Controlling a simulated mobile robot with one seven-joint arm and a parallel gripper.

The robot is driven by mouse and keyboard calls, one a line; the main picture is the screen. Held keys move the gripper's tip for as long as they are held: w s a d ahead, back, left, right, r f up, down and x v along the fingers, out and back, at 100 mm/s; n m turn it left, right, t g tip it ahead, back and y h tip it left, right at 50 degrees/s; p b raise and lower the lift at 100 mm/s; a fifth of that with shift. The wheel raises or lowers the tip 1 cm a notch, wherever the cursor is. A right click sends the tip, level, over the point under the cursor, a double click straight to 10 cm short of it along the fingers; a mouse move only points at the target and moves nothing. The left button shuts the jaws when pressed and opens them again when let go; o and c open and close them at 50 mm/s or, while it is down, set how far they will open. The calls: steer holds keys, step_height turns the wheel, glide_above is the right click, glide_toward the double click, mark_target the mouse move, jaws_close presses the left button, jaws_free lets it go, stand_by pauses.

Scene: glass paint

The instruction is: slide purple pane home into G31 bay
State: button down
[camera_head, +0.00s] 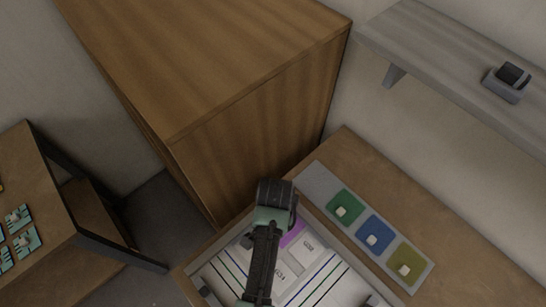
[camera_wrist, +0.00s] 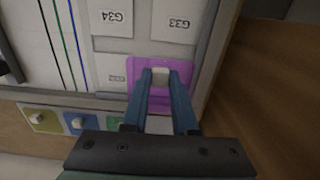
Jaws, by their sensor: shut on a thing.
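The purple pane (camera_wrist: 186,72) is a flat square with a pale knob (camera_wrist: 160,75). My gripper (camera_wrist: 160,80) is shut on that knob. The pane is at the corner of the light framed panel (camera_wrist: 112,48), close to its side wall, and in the wrist view its lower part overlaps the line of the rim. I cannot tell whether it lies flat in a bay or just above. Bay labels G34 (camera_wrist: 116,17) and G33 (camera_wrist: 179,23) show; a third label (camera_wrist: 117,78) beside the pane is too small to read. In the head view a purple strip (camera_head: 293,234) shows beside my wrist.
A grey strip (camera_head: 318,183) holds knobbed green (camera_head: 345,206), blue (camera_head: 375,236) and olive (camera_head: 406,258) panes beside the panel. Thin coloured panes stand on edge in the panel's slots. A tall wooden cabinet (camera_head: 250,130) stands close behind my gripper. A grey shelf (camera_head: 450,60) hangs at right.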

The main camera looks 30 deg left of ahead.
steer(key=shift+s+a+f, duration=0.1)
steer(key=shift+a+f, duration=0.05)
step_height(320, 180, down, 4)
steer(key=b, duration=0.5)
steer(key=shift+f, duration=0.75)
steer(key=shift+f, duration=0.15)
steer(key=shift+w+a+b, duration=0.3)
steer(key=shift+w+b, duration=0.05)
steer(key=shift+w, duration=0.25)
steer(key=shift+w+a+b, duration=0.25)
steer(key=shift+w+b, duration=0.05)
steer(key=shift+w, duration=0.3)
stand_by(1.3)
steer(key=shift+w+a+p, duration=0.1)
steer(key=shift+w+p, duration=0.05)
steer(key=shift+p, duration=0.15)
stand_by(0.7)
steer(key=c, duration=0.6)
jaws_free()
